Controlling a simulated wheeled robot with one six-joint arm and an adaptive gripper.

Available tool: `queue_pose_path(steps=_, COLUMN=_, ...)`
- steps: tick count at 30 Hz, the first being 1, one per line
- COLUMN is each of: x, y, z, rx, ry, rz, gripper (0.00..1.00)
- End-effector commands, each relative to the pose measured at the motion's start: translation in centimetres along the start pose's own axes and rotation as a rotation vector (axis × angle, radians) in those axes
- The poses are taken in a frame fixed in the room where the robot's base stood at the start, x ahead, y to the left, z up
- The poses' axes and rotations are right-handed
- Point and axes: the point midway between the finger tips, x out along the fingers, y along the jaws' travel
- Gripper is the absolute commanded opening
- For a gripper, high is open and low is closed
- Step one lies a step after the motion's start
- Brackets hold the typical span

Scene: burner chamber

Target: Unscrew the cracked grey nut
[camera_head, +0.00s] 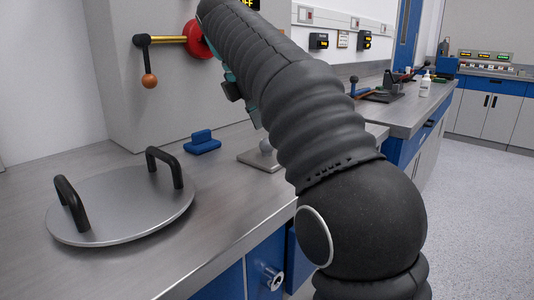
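I cannot make out the cracked grey nut in this view; my own dark ribbed arm covers the middle of the picture. Part of my gripper (240,95) shows at the arm's left edge, as teal and dark pieces in front of the grey cabinet and above the bench. Its fingers are mostly hidden behind the arm, so I cannot tell whether it is open or shut, or holds anything. A red disc (197,40) with a yellow rod (167,40) and a black lever ending in an orange ball (149,81) is on the grey cabinet (135,110), left of the gripper.
A round metal lid (125,205) with two black handles lies on the steel bench (215,225) at left. A white bottle (425,85) stands on the far bench. Floor at right is clear.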

Motion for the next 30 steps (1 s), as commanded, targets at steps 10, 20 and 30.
queue_pose_path(steps=10, x=0.0, y=0.0, z=0.0, rx=0.088, ry=0.0, rz=-0.036, gripper=0.77)
queue_pose_path(steps=20, x=1.0, y=0.0, z=-0.4, rx=0.087, ry=0.0, rz=-0.035, gripper=0.77)
queue_pose_path(steps=30, x=3.0, y=0.0, z=-1.2, rx=0.086, ry=0.0, rz=-0.036, gripper=0.77)
